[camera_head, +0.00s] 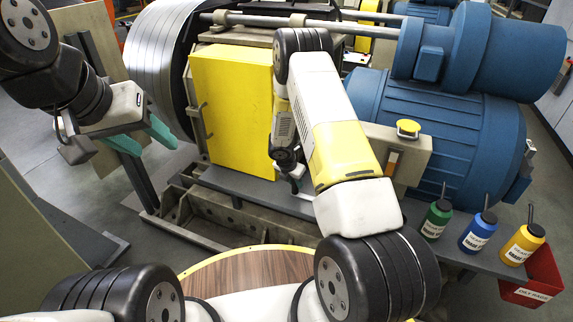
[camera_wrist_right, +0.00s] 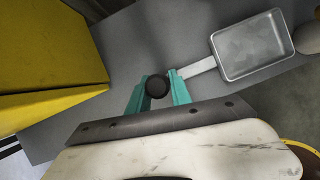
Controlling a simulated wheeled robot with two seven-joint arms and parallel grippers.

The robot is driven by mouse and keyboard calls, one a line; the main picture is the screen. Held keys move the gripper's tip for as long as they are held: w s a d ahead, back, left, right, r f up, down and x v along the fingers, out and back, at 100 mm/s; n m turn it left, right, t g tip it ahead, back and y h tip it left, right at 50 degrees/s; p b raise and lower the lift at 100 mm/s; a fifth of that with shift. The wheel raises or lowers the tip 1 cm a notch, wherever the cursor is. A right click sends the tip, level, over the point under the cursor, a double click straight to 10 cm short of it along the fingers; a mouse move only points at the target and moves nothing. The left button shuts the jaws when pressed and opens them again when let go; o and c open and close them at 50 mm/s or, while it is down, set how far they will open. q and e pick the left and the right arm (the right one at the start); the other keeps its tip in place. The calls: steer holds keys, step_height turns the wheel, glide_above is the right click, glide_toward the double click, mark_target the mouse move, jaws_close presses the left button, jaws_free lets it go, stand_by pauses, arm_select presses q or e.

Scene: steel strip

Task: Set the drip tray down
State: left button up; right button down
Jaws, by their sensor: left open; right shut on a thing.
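The drip tray (camera_wrist_right: 252,47) is a shallow grey metal pan with a flat handle, at the upper right of the right wrist view. Its handle (camera_wrist_right: 197,68) runs to the teal fingers of my right gripper (camera_wrist_right: 160,88). That gripper is shut, with a dark round knob between its fingers, at the handle's end. I cannot tell whether the tray touches the grey surface below. In the head view my right arm hides most of the tray and the gripper. My left gripper (camera_head: 146,140) is open and empty at the left, its teal fingers apart.
A grey shelf (camera_head: 245,186) runs below the yellow box (camera_head: 231,100) and blue motor (camera_head: 430,130). Green (camera_head: 436,219), blue (camera_head: 478,231) and yellow (camera_head: 523,243) bottles stand at its right, beside a red bin (camera_head: 535,285). A round wooden table (camera_head: 240,280) is in front.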

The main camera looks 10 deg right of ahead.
steer(key=shift+f, duration=0.3)
steer(key=c, duration=1.1)
jaws_free()
steer(key=v, duration=0.7)
steer(key=shift+s+a+r, duration=0.1)
steer(key=shift+a+r, duration=0.05)
steer(key=shift+r, duration=0.2)
